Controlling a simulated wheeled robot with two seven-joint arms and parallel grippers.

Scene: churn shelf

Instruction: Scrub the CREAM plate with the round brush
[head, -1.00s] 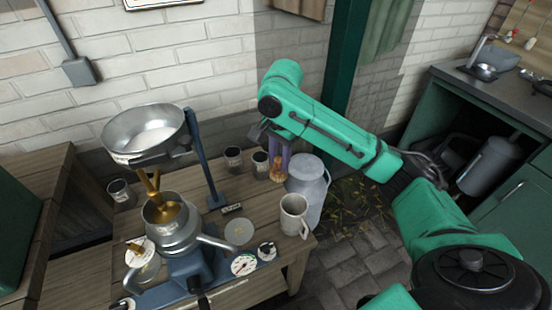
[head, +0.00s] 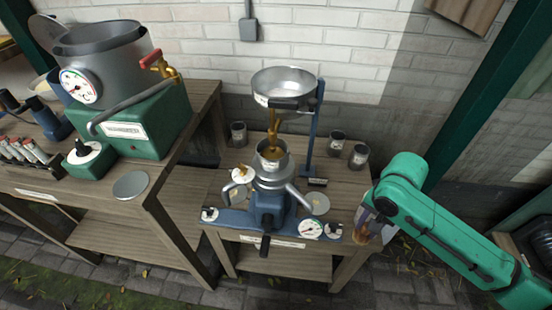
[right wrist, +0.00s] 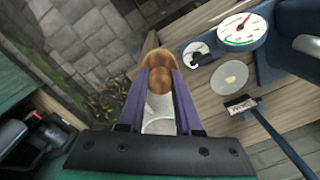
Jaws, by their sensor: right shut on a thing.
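My right gripper (right wrist: 158,85) has purple fingers shut on a brown wooden piece (right wrist: 158,78), apparently the round brush. A pale shape shows between the fingers; I cannot tell what it is. In the head view this gripper (head: 366,226) is at the table's right end, partly hidden by my green arm. A flat, pale round plate (head: 317,203) lies on the table left of the gripper, apart from it, with a small black label beside it. It also shows in the right wrist view (right wrist: 229,77). The label is too small to read. My left gripper is not in view.
A blue separator (head: 268,200) with a steel bowl (head: 283,84) and a round gauge (head: 310,229) stands near the plate. Dark cups (head: 337,143) stand behind. A second grey disc (head: 131,185) lies on the left bench, beside a green boiler (head: 148,125).

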